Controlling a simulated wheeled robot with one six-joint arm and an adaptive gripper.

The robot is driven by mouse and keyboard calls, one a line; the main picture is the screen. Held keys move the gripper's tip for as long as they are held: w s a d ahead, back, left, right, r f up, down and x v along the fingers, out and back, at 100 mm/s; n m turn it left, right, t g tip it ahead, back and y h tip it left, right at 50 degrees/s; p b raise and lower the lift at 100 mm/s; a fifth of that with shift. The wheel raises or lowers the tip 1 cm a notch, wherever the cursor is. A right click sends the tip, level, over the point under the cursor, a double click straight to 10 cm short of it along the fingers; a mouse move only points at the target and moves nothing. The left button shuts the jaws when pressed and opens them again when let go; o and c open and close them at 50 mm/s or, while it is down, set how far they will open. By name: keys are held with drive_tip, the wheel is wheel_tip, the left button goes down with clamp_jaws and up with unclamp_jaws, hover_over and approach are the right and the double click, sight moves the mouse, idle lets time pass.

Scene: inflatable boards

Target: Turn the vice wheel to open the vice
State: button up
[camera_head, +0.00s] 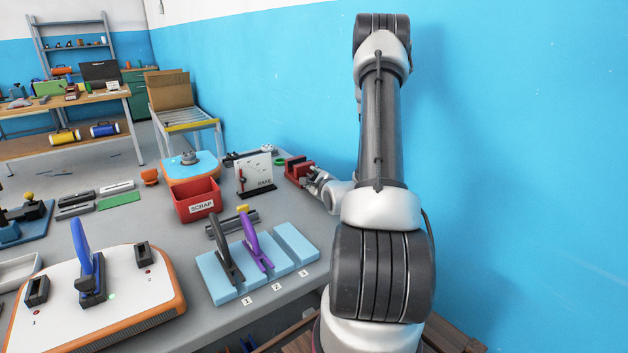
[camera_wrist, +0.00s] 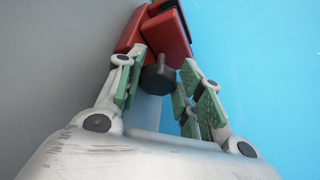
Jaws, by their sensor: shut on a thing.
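The red vice (camera_head: 297,170) stands at the back right of the grey bench, near the blue wall. In the wrist view the vice (camera_wrist: 148,28) shows at the top as red blocks with a dark part between them. Its wheel, a dark faceted knob (camera_wrist: 158,77), faces the camera. In the head view my gripper (camera_head: 316,178) reaches the vice's near side; the wheel is hidden there.
A green ring (camera_head: 280,162) and a white upright board (camera_head: 254,174) stand left of the vice. A red scrap bin (camera_head: 196,202) and a light-blue slotted block (camera_head: 222,283) with dark and purple tools are nearer. The blue wall (camera_head: 520,180) is close on the right.

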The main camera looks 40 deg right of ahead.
drive_tip(key=shift+s+d+f, duration=0.15)
drive_tip(key=shift+d+f, duration=0.05)
drive_tip(key=shift+f, duration=0.1)
drive_tip(key=o, duration=1)
drive_tip(key=shift+s, duration=0.1)
drive_tip(key=shift+r+v, duration=0.2)
drive_tip(key=shift+v, duration=1.75)
drive_tip(key=shift+r+v, duration=0.2)
drive_tip(key=shift+v, duration=1.7)
drive_tip(key=shift+a, duration=0.1)
